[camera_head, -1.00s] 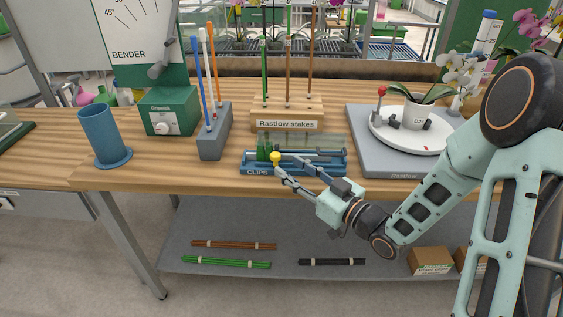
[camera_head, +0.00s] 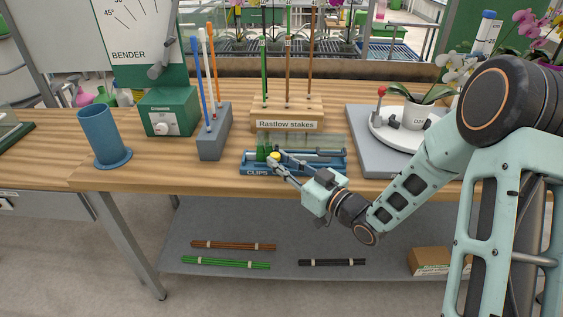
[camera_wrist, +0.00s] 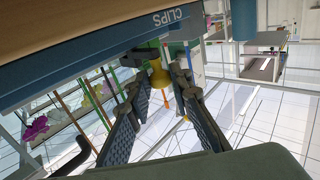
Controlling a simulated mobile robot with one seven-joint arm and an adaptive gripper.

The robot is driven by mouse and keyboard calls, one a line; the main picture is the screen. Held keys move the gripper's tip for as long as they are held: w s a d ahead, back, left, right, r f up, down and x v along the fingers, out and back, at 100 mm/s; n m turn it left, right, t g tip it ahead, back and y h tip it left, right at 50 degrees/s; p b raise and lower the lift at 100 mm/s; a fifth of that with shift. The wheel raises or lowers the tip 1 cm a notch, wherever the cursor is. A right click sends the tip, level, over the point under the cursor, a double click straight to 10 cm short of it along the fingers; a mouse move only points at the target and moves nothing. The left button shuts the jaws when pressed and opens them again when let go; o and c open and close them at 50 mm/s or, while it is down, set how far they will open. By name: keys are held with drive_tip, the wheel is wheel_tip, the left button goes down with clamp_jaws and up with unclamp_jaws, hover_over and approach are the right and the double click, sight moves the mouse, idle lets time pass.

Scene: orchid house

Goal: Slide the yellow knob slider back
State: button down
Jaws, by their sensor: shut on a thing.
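The yellow knob (camera_head: 274,157) sits at the front left of the blue clip tray (camera_head: 255,172) marked CLIPS. My gripper (camera_head: 277,163) reaches it from the front right and is shut on the knob. In the wrist view the knob (camera_wrist: 158,78) shows between the two fingertips of my gripper (camera_wrist: 167,72), which partly cover it. Green clips (camera_head: 262,151) show just behind the knob. The slider's track below the knob is hidden. A clear cover (camera_head: 300,140) stands along the back of the tray.
A stakes block (camera_head: 287,118) stands behind the tray, and a grey holder (camera_head: 214,143) with coloured sticks stands to its left. A grey turntable base (camera_head: 365,160) with a potted orchid (camera_head: 420,113) is close on the right. The bench front edge is near.

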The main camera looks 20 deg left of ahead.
drive_tip(key=shift+w+d+b, duration=0.15)
drive_tip(key=shift+w+d, duration=0.1)
drive_tip(key=shift+d, duration=0.65)
drive_tip(key=shift+w+d+b, duration=0.15)
drive_tip(key=shift+w+d, duration=0.05)
drive_tip(key=shift+d, duration=0.75)
drive_tip(key=shift+w+d+b, duration=0.15)
drive_tip(key=shift+w+d, duration=0.1)
drive_tip(key=shift+d, duration=0.65)
drive_tip(key=shift+f, duration=0.1)
drive_tip(key=c, duration=1.7)
unclamp_jaws()
drive_tip(key=shift+d, duration=0.15)
drive_tip(key=shift+c, duration=0.2)
drive_tip(key=v, duration=1.2)
